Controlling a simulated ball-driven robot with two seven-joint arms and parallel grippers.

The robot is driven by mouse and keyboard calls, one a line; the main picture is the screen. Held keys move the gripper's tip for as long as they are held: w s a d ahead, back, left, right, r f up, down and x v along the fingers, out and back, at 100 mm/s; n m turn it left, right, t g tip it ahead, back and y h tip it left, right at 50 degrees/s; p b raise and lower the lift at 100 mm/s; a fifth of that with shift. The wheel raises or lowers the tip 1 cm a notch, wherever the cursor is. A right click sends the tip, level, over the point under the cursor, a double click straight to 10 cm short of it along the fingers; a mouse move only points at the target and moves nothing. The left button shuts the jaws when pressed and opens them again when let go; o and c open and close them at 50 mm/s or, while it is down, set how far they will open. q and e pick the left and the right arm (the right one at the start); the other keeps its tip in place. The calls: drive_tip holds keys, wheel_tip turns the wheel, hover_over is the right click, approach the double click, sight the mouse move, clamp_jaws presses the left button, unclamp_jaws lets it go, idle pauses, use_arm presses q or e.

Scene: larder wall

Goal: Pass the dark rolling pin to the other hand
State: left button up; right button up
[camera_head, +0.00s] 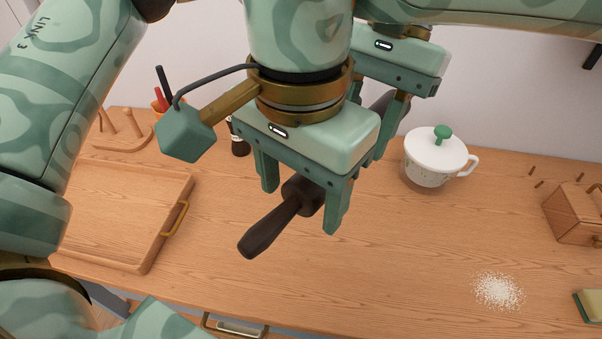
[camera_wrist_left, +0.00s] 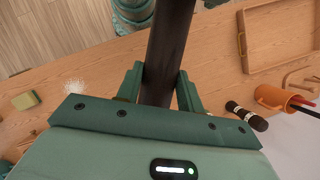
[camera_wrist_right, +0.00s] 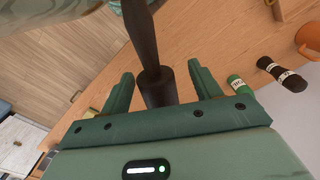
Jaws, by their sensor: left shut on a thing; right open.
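The dark rolling pin (camera_head: 274,226) is held in the air above the wooden counter, running between my two grippers. My left gripper (camera_wrist_left: 160,88), the farther one in the head view, is shut on the pin, with its fingers against both sides of the barrel. My right gripper (camera_head: 302,208) is nearer and open. Its fingers stand on either side of the pin where the barrel meets the near handle. In the right wrist view the pin (camera_wrist_right: 158,88) lies between the fingers with gaps at both sides. Part of the barrel is hidden behind the right gripper.
A wooden tray (camera_head: 112,262) with a brass handle lies at the left. A white lidded pot (camera_head: 428,168) with a green knob stands behind right. White grains (camera_head: 497,291), a sponge (camera_head: 590,306) and a wooden box (camera_head: 575,216) are at the right. A dark bottle (camera_head: 239,143) stands behind.

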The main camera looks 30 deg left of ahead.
drive_tip(key=c, duration=1.2)
use_arm(q)
drive_tip(key=o, duration=1.2)
use_arm(e)
drive_tip(key=shift+c, duration=0.2)
use_arm(q)
drive_tip(key=shift+o, duration=0.2)
